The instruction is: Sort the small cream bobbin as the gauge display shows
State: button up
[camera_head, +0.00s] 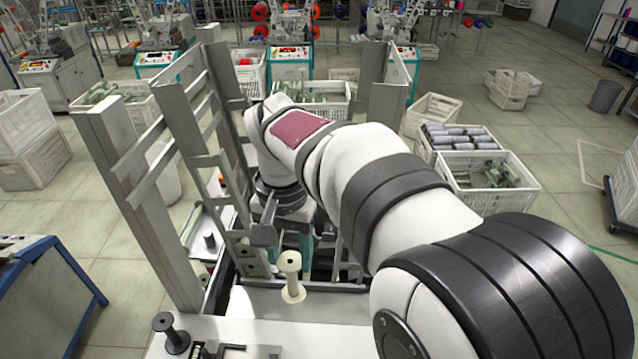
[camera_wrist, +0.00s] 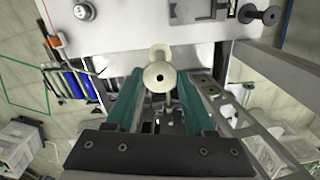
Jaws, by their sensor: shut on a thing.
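The small cream bobbin (camera_head: 291,277) is in front of my wrist, above the pale worktop, roughly upright in the head view. In the wrist view the cream bobbin (camera_wrist: 158,78) is between the two teal fingers, its flange with the dark centre hole facing the camera. My gripper (camera_wrist: 160,92) is shut on it. In the head view my gripper is partly hidden behind the bobbin and my wrist. I cannot make out a gauge display reading in either view.
A dark bobbin (camera_head: 170,334) stands at the worktop's front left, beside a dark fixture (camera_head: 232,350). Tall grey metal posts (camera_head: 140,200) rise left of my arm. A pale tray (camera_head: 200,217) with dark pieces lies behind them. Crates (camera_head: 488,176) stand on the floor.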

jog(key=s+a+f+m, duration=0.35)
jog(key=s+a, duration=0.45)
jog(key=a, duration=0.4)
jog(key=s+a+f+m, duration=0.35)
jog(key=s+a, duration=0.45)
jog(key=a, duration=0.5)
jog(key=s+a+f+m, duration=0.1)
jog(key=s+a+f, duration=0.3)
jog(key=s+f, duration=0.3)
jog(key=shift+s+a+f+m, duration=0.2)
jog(key=shift+s+a+m, duration=0.15)
jog(key=shift+s, duration=1.3)
jog(key=shift+a+f, duration=0.1)
jog(key=shift+f, duration=0.4)
jog(key=shift+f, duration=0.45)
